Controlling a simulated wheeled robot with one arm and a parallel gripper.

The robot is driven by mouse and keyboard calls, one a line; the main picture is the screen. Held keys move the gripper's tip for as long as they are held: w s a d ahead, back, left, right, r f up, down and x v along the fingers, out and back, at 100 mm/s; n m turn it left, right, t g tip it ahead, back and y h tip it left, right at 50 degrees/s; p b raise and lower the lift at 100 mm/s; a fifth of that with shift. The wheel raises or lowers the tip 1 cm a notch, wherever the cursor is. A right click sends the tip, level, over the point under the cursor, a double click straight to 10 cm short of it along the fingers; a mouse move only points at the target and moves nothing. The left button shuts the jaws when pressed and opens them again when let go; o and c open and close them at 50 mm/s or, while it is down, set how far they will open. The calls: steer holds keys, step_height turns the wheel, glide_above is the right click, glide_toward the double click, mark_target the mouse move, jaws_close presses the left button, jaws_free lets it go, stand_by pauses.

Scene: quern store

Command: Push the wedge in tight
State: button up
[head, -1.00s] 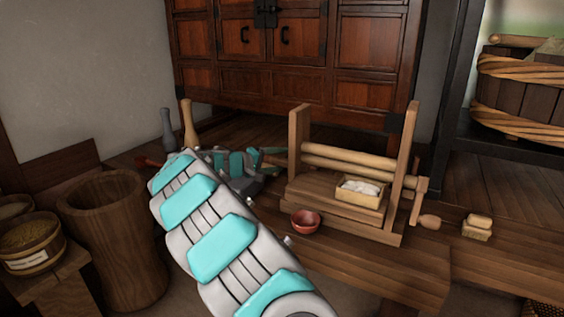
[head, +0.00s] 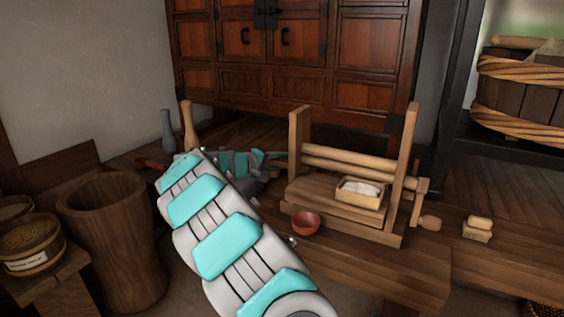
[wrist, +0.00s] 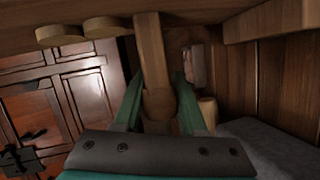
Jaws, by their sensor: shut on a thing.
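The wooden roller frame (head: 298,135) stands on a low plank bench, with two horizontal rollers (head: 350,163) between its posts. My gripper (head: 274,157) is beside its left post, partly hidden behind my arm. The wedge cannot be made out in the head view.
Two round roller ends (wrist: 60,35) jut out near the wedge. A red bowl (head: 305,223) sits at the bench front, and a box of white fluff (head: 361,200) on the frame. A wooden tub (head: 112,240) is at left.

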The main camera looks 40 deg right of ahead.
jaws_close()
steer(key=shift+f, duration=0.1)
stand_by(0.6)
